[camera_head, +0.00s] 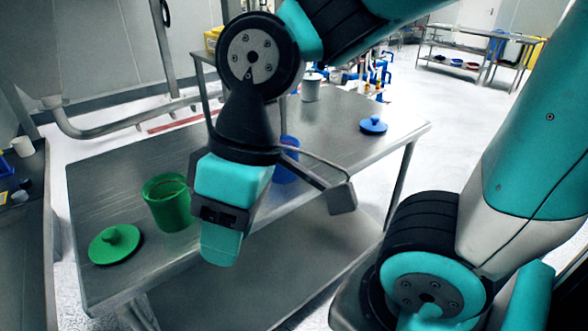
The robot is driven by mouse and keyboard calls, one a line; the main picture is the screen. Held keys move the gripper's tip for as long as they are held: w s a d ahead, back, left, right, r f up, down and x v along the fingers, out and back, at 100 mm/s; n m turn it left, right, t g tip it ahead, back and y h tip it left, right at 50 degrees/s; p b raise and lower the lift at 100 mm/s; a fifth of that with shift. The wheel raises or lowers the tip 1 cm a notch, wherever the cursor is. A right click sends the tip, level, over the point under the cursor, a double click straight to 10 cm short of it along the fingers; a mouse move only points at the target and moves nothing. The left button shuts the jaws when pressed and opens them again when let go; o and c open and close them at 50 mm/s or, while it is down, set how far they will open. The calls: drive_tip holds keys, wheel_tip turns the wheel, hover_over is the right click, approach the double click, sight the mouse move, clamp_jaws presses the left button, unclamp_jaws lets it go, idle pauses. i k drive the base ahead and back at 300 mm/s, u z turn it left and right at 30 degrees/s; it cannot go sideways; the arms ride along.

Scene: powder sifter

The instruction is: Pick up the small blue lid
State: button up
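The small blue lid (373,127) lies flat on the metal table, near its right end, with its knob up. Nothing touches it. My gripper (221,243) hangs in front of the table, left of and nearer than the lid, and well apart from it. It is seen edge-on, so I cannot tell whether its fingers are open or shut. A blue container (287,160) stands on the table behind my gripper and is partly hidden by it.
A green container (167,203) and a green lid (116,243) are at the left of the metal table (330,143). A grey container (311,89) stands at the back. The table around the blue lid is clear. Shelving (470,62) stands far off at right.

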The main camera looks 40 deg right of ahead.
sight(374, 124)
drive_tip(key=u, duration=0.2)
drive_tip(key=k, duration=0.15)
drive_tip(key=z, duration=0.9)
drive_tip(key=i, duration=0.45)
